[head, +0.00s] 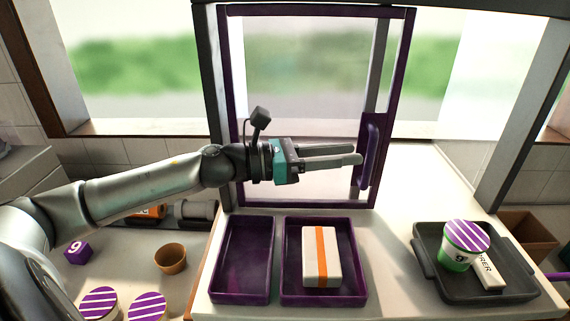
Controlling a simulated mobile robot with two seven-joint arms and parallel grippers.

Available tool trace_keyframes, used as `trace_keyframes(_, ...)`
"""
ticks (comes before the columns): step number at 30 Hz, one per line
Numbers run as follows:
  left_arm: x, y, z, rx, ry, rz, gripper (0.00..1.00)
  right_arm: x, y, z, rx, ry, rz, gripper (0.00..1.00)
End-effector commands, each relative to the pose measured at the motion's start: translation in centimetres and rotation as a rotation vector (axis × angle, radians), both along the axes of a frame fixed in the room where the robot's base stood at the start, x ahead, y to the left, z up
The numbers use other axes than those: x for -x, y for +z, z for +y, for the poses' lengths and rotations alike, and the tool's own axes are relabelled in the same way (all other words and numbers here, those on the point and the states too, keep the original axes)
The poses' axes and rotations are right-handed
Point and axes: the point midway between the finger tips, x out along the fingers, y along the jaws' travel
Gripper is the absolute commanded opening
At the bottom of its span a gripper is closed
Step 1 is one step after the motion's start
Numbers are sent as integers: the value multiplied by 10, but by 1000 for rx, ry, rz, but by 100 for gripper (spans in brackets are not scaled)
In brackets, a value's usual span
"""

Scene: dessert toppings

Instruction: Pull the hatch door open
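The hatch door (398,90) is a clear pane in a purple frame, standing upright at the back of the counter. Its purple vertical handle (372,152) is on the right side of the frame. My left gripper (357,154) comes in from the left in front of the pane. Its two fingers point right, with a gap between them and nothing seen in it. The fingertips reach the left edge of the handle; I cannot tell whether they touch it. My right gripper is not in view.
Two purple trays (245,298) stand below the door; the right one holds a white box with an orange band (321,257). A dark tray (500,291) at the right holds a striped-lid cup (462,245). A brown cup (170,260) stands at the left.

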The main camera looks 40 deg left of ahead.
Motion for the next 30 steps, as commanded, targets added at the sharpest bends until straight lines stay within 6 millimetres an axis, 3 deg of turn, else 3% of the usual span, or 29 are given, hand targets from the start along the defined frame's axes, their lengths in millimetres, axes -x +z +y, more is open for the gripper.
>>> trace_keyframes(10, 17, -2, 16, -1, -1, 3, 32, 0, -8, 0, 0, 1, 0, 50)
trace_keyframes(30, 57, 0, 57, 4, 2, 2, 32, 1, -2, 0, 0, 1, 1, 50)
